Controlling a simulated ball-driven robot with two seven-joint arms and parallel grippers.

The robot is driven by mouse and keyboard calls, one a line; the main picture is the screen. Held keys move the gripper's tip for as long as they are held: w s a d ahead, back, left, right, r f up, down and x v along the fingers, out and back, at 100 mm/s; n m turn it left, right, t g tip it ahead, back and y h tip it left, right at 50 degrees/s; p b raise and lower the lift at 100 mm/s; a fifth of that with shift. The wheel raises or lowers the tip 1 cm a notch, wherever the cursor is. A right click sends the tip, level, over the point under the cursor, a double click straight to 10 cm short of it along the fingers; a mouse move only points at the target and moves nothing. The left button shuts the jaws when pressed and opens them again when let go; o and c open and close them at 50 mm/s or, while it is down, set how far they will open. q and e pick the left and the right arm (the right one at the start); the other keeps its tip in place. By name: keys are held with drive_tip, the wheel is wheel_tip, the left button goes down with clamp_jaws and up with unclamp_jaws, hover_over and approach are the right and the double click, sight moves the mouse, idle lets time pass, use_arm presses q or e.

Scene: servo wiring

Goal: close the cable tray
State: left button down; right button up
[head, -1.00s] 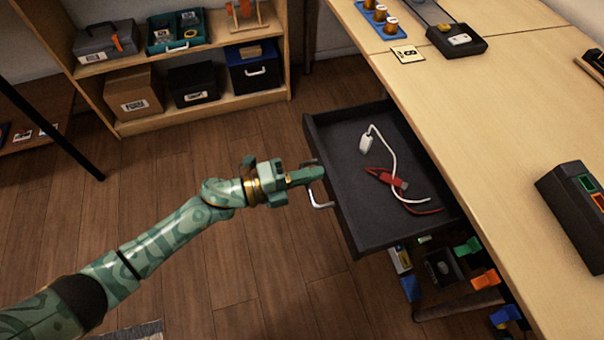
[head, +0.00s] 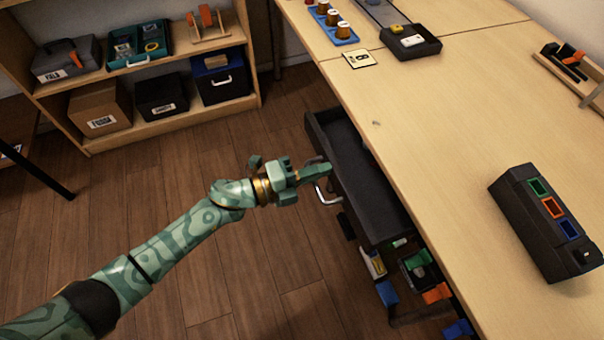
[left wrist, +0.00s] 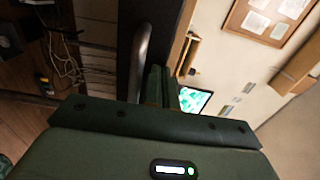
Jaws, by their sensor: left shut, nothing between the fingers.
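The dark cable tray (head: 368,188) is a drawer under the wooden table. My right gripper is not in view.
The wooden table (head: 450,110) carries a black box with coloured slots (head: 545,222) and a blue holder with orange spools (head: 330,22). A shelf (head: 170,122) stands at the back left. The floor between is clear.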

sight(353, 170)
use_arm(q)
drive_tip(key=b+x, duration=0.2)
drive_tip(key=x, duration=0.6)
drive_tip(key=shift+w+d+f, duration=0.1)
drive_tip(key=shift+d+f, duration=0.05)
drive_tip(key=shift+d, duration=0.45)
drive_tip(key=shift+r, duration=0.25)
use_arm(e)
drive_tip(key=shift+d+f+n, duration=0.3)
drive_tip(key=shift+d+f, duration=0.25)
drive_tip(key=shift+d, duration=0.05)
use_arm(q)
drive_tip(key=shift+r, duration=0.1)
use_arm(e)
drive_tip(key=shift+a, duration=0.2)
use_arm(q)
drive_tip(key=shift+w, duration=0.1)
drive_tip(key=shift+a, duration=0.25)
drive_tip(key=p+v, duration=0.3)
drive_tip(key=v, duration=1)
drive_tip(key=shift+a+f, duration=0.25)
drive_tip(key=shift+a, duration=0.1)
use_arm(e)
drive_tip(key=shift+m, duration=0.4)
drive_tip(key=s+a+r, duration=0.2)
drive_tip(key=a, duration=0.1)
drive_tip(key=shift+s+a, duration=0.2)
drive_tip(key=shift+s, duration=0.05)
